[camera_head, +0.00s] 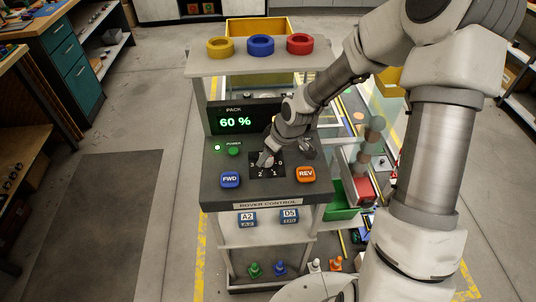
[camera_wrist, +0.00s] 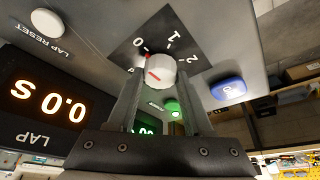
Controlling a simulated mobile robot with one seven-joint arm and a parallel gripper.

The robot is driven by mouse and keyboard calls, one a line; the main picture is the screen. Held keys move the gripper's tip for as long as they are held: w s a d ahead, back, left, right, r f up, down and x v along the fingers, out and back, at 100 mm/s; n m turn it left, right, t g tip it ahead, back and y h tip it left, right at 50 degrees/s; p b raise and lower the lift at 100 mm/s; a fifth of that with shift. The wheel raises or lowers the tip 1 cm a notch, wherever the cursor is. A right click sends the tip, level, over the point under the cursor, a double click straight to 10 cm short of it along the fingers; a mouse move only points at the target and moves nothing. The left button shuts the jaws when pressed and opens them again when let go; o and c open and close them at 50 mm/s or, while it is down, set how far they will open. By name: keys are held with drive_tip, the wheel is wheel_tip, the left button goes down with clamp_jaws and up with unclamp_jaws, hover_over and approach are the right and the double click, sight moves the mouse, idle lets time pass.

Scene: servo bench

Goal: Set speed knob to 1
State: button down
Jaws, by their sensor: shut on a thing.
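The speed knob (camera_wrist: 155,72) is a white round knob with a red line on its face, on a dark dial plate (camera_wrist: 168,30) marked 0, 1 and 2 in the wrist view. A small red mark shows at the knob's edge by the 0. My gripper (camera_wrist: 157,86) is shut on the knob, one finger on each side. In the head view my gripper (camera_head: 268,160) reaches down onto the dark dial plate (camera_head: 262,172) of the rover control panel (camera_head: 222,190) and hides the knob.
A blue FWD button (camera_head: 230,180) and an orange REV button (camera_head: 306,174) flank the dial. A green power button (camera_head: 233,150) and a display reading 60 % (camera_head: 235,121) sit behind. A shelf with yellow, blue and red rings (camera_head: 300,44) stands above.

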drive_tip(key=shift+f+b, duration=0.1)
drive_tip(key=shift+b, duration=0.35)
drive_tip(key=m+b, duration=0.2)
drive_tip(key=shift+a+f+t+h+b, duration=0.1)
drive_tip(key=shift+f+t+h+b, duration=0.1)
drive_tip(key=shift+t+h+b, duration=0.15)
drive_tip(key=m+b, duration=0.2)
drive_tip(key=b, duration=0.1)
drive_tip(key=m+h+b, duration=0.1)
drive_tip(key=m+b, duration=0.1)
drive_tip(key=b, duration=0.2)
drive_tip(key=shift+a+f+t+h+b, duration=0.1)
drive_tip(key=shift+a+t+h+b, duration=0.05)
drive_tip(key=shift+t+h+b, duration=0.15)
drive_tip(key=m+h+b, duration=0.1)
drive_tip(key=m+b, duration=0.2)
drive_tip(key=b, duration=0.1)
drive_tip(key=shift+s+r+m+h+b, duration=0.15)
drive_tip(key=shift+m+h+b, duration=0.1)
drive_tip(key=shift+m+b, duration=0.4)
drive_tip(key=shift+w+r+m+h+b, duration=0.1)
drive_tip(key=shift+r+m+h+b, duration=0.1)
drive_tip(key=shift+m+b, duration=0.4)
drive_tip(key=shift+m, duration=0.25)
drive_tip(key=shift+c, duration=1.5)
unclamp_jaws()
